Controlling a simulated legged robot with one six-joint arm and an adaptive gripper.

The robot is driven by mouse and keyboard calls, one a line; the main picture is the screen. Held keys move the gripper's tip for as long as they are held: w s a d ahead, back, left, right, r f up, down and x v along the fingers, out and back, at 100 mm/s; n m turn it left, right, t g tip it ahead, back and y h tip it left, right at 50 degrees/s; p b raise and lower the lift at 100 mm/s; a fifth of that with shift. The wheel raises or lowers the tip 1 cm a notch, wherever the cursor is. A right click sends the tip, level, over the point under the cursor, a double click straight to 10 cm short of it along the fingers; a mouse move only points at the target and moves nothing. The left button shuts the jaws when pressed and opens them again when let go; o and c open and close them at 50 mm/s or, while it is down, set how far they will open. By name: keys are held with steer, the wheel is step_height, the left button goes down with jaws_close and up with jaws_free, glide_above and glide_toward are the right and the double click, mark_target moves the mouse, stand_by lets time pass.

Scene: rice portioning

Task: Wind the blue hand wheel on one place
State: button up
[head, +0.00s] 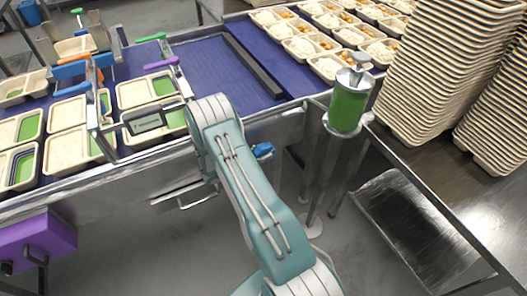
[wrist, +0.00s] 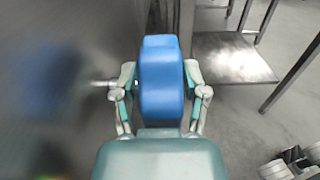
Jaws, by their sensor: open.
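The blue hand wheel (wrist: 160,95) stands edge-on in the middle of the wrist view. A thin shaft (wrist: 102,83) shows to its left. In the head view the wheel (head: 263,150) is a small blue patch beside my arm, below the conveyor's front edge, partly hidden. My gripper (wrist: 160,78) is open, with one finger on each side of the wheel. I cannot tell whether either finger touches it.
The blue conveyor belt (head: 213,72) carries trays at left. Filled trays (head: 328,66) stand at the back. A green dispenser (head: 347,105) is right of my arm, near tall tray stacks (head: 445,75) on a steel table (head: 490,215). A purple box (head: 38,243) is at lower left.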

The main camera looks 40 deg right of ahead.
jaws_close()
steer(key=shift+d+r+y, duration=0.1)
steer(key=shift+d+y, duration=0.05)
steer(key=shift+y, duration=0.95)
steer(key=shift+d+t+y, duration=0.1)
steer(key=shift+t+y, duration=0.4)
steer(key=shift+y, duration=0.8)
jaws_free()
steer(key=shift+d+f, duration=0.15)
steer(key=shift+f, duration=0.05)
